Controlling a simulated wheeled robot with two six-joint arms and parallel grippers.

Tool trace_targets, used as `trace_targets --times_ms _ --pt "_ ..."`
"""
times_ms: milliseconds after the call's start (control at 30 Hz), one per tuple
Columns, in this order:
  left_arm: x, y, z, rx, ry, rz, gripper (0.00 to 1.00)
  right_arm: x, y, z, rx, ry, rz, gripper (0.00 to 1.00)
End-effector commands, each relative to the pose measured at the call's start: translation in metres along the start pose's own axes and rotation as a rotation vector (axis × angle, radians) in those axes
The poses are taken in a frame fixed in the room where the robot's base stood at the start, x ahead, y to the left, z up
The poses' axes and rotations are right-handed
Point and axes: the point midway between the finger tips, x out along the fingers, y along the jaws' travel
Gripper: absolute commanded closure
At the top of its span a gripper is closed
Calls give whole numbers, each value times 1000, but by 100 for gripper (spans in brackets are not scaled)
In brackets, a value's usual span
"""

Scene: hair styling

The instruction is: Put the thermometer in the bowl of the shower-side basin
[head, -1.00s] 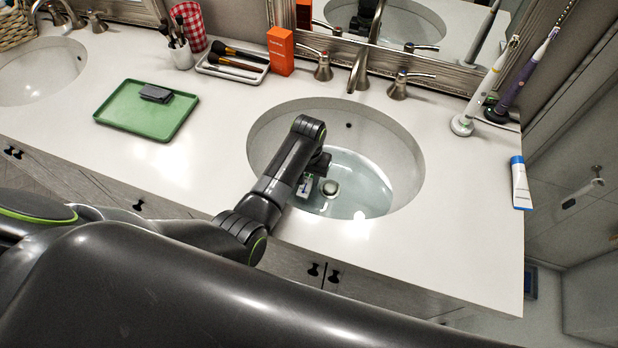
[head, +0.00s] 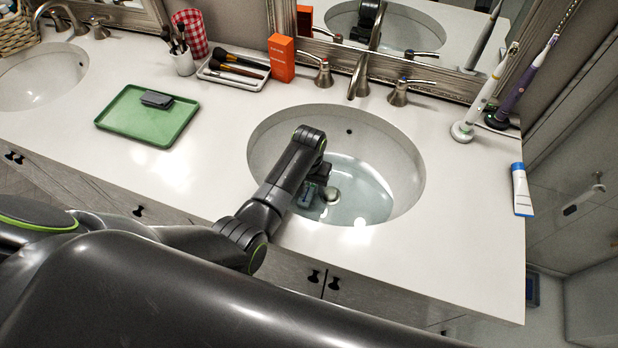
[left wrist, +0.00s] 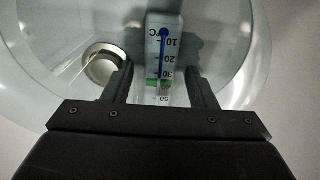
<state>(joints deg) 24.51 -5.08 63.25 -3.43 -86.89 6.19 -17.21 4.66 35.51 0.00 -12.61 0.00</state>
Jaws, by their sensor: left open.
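The shower-side basin (head: 388,150) is the oval white bowl at the right, with water in its bottom. My left gripper (head: 318,185) reaches down into this bowl, and its fingers are partly hidden by the wrist in the head view. The thermometer (head: 307,195) shows dimly beside it, left of the drain. In the left wrist view, the thermometer (left wrist: 163,42), white with a blue column and printed numbers, lies between the two spread fingers of the left gripper (left wrist: 162,85). Gaps show on both sides of it. My right gripper is not in view.
The drain (head: 332,195) is close to the gripper. The faucet (head: 359,75) stands behind the bowl. A green tray (head: 150,125) with a dark grey item is at left. Toothbrushes (head: 480,100) and a tube (head: 521,188) stand or lie at right. The front counter strip is clear.

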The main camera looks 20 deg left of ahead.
Motion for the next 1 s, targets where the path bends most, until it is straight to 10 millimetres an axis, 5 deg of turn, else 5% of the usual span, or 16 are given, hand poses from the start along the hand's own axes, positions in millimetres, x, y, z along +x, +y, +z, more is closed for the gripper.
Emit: trace_targets --times_ms 600,1000 --pt "-103 1 -1 1 3 1 48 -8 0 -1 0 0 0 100" --pt "-120 0 0 1 0 0 48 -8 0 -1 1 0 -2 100"
